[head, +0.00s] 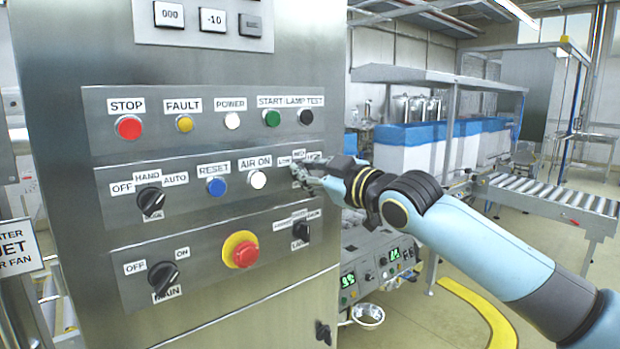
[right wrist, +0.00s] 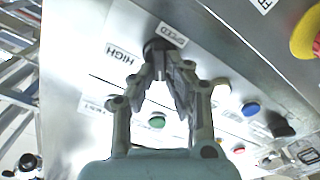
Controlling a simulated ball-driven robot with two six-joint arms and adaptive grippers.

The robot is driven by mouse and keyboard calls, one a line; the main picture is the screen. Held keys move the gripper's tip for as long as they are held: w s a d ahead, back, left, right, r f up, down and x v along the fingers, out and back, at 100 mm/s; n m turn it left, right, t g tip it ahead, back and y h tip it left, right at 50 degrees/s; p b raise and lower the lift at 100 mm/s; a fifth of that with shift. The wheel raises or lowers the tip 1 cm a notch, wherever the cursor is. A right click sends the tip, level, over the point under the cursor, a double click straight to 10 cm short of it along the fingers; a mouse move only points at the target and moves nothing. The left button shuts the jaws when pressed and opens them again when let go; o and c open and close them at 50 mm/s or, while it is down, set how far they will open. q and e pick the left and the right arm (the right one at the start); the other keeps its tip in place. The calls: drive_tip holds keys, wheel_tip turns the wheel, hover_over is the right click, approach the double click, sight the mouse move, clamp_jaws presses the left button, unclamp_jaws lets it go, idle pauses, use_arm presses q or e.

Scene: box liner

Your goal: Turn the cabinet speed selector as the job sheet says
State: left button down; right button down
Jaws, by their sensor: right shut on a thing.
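The steel cabinet (head: 215,110) fills the left of the head view. The speed selector is at the right end of its middle panel row, mostly hidden there by my right gripper (head: 304,177). In the right wrist view, the dark selector knob (right wrist: 157,45) shows between the fingertips of my right gripper (right wrist: 168,62), beside the SPEED label (right wrist: 172,34) and the HIGH label (right wrist: 123,56). The right gripper is shut on the knob. The exact knob setting is hidden by the fingers. My left gripper and a job sheet are not in view.
In the same row are the HAND/AUTO switch (head: 151,201), blue RESET button (head: 217,187) and white AIR ON button (head: 258,180). Below are a red emergency stop (head: 244,253), the MAIN switch (head: 162,275) and the LAMP switch (head: 301,231). A roller conveyor (head: 540,194) stands at right.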

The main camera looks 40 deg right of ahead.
drive_tip(key=shift+a+f+n+b, duration=0.1)
drive_tip(key=shift+n+b, duration=0.3)
drive_tip(key=shift+n, duration=0.6)
drive_tip(key=c, duration=1.4)
unclamp_jaws()
drive_tip(key=shift+o, duration=0.2)
drive_tip(key=shift+s, duration=0.1)
drive_tip(key=s, duration=1.1)
drive_tip(key=shift+s+d, duration=0.4)
drive_tip(key=shift+d, duration=0.05)
